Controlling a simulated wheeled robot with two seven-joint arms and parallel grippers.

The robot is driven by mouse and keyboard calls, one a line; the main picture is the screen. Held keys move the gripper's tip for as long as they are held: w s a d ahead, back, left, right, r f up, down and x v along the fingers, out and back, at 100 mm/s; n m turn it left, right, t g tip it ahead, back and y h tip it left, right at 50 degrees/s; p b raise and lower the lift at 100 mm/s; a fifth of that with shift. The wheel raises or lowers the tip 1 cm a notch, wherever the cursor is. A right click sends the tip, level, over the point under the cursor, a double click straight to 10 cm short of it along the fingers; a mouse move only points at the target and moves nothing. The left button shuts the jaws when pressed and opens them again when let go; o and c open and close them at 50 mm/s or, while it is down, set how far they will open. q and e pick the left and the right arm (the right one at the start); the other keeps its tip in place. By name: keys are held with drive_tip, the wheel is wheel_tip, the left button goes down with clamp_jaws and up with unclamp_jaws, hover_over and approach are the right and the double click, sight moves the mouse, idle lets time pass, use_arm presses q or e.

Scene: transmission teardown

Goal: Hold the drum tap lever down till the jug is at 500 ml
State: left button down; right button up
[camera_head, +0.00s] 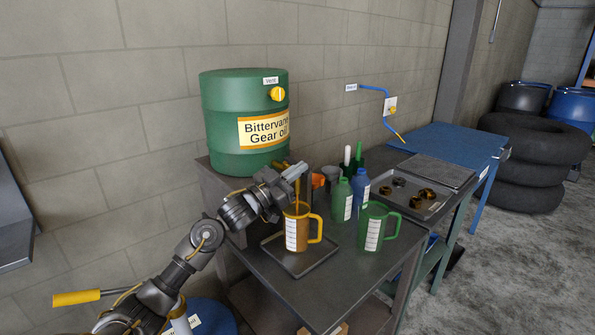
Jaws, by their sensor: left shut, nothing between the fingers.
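A green drum (222,115) labelled Bittervane Gear oil stands against the wall. My left gripper (292,174) is shut and empty at the tap, just below the drum's right side. The gripper hides most of the tap and its lever, so I cannot tell the lever's position. An amber jug (303,212) with a white scale strip stands upright under the gripper. A thin brown streak (297,191) runs down to the jug's mouth, like flowing oil. The level and scale marks are too small to read. My right gripper is out of view.
The amber jug stands on a metal tray (325,252) on a dark bench. A green jug (377,228), a green bottle (341,200) and a blue bottle (361,188) stand to its right. A parts tray (436,205) lies beyond. The bench front is clear.

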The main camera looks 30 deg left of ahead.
use_arm(q)
wheel_tip(320, 180, up, 4)
drive_tip(key=p, duration=0.4)
drive_tip(key=b+v, duration=0.4)
drive_tip(key=v, duration=0.6)
drive_tip(key=shift+s+d, duration=0.2)
drive_tip(key=shift+d, duration=0.2)
